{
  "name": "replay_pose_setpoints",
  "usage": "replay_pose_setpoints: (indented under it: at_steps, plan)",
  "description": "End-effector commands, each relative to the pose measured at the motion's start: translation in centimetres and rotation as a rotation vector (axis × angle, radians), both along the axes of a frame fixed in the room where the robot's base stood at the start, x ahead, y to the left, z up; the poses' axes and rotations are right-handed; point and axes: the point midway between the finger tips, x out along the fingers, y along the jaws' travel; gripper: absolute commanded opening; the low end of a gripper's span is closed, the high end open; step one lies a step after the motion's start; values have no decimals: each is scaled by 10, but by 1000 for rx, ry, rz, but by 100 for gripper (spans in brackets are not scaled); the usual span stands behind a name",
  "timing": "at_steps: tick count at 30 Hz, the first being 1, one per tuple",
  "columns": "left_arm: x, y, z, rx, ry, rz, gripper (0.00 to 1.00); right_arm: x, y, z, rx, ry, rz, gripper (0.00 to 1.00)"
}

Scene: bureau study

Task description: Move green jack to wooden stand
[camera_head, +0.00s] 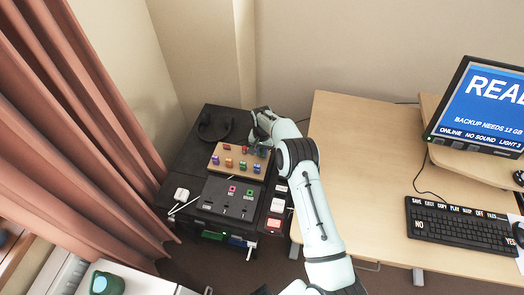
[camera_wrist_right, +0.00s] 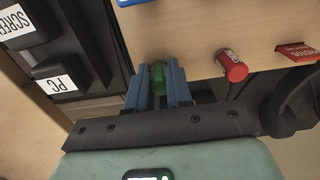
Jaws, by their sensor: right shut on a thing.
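My right gripper (camera_head: 262,146) is over the far right corner of the wooden stand (camera_head: 236,156). In the right wrist view its two blue fingers (camera_wrist_right: 158,88) are shut on the green jack (camera_wrist_right: 158,76). The jack shows against the edge of the pale wooden board (camera_wrist_right: 185,38); I cannot tell whether it touches it. In the head view the held jack is hidden or too small to make out. Several coloured jacks stand in the wooden stand, among them a purple one (camera_head: 215,160) and an orange one (camera_head: 228,162). My left gripper is not in view.
A red jack (camera_wrist_right: 232,66) and a red label (camera_wrist_right: 298,52) are right of the fingers. A black panel (camera_head: 231,197) with small sockets lies in front of the stand. Headphones (camera_head: 214,127) lie behind it. The desk with a keyboard (camera_head: 462,225) is at the right.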

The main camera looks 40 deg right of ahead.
Motion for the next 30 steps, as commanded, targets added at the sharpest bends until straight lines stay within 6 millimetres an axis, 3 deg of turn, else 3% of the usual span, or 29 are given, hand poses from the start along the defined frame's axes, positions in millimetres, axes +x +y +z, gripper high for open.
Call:
replay_pose_setpoints:
  at_steps: [11,12,15,25,30]
  plan:
    - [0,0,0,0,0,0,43,0,0,-2,0,0,0,0]
    - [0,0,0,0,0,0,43,0,0,-2,0,0,0,24]
    - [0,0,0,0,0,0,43,0,0,-2,0,0,0,50]
    - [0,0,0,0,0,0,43,0,0,1,0,-1,0,50]
    - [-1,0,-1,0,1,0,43,0,-1,23,-2,-3,0,50]
